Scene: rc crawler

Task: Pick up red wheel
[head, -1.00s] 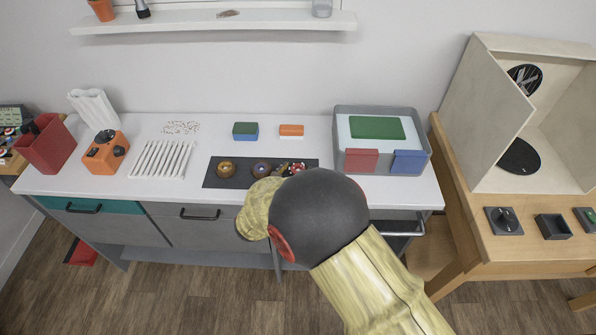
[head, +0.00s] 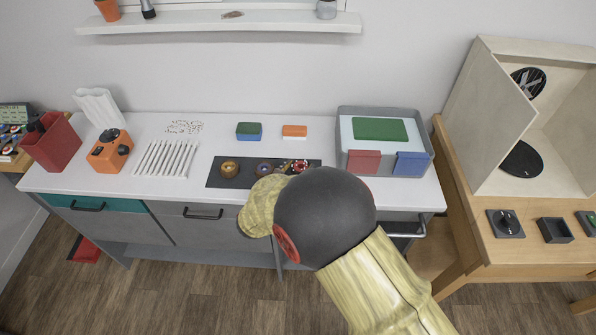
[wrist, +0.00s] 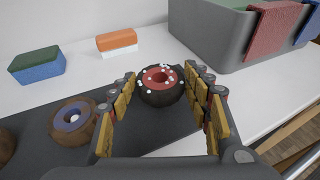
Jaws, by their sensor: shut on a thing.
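The red wheel (wrist: 160,79), a dark tyre with a red hub and small white dots, is between the two fingers of my gripper (wrist: 161,86) in the wrist view. The fingers are shut on it from both sides. I cannot tell whether it is clear of the dark mat (wrist: 155,128). In the head view the wheel (head: 300,166) shows small at the mat's right end, partly hidden by my arm. A wheel with a blue-purple hub (wrist: 73,118) lies on the mat to the left, apart from my fingers.
A yellow-hubbed wheel (head: 229,168) lies farther left on the mat. A blue-green sponge (head: 249,131) and an orange-white sponge (head: 294,131) lie behind it. A grey bin (head: 342,140) with cloths on its front stands to the right. A white rack (head: 164,158) stands left.

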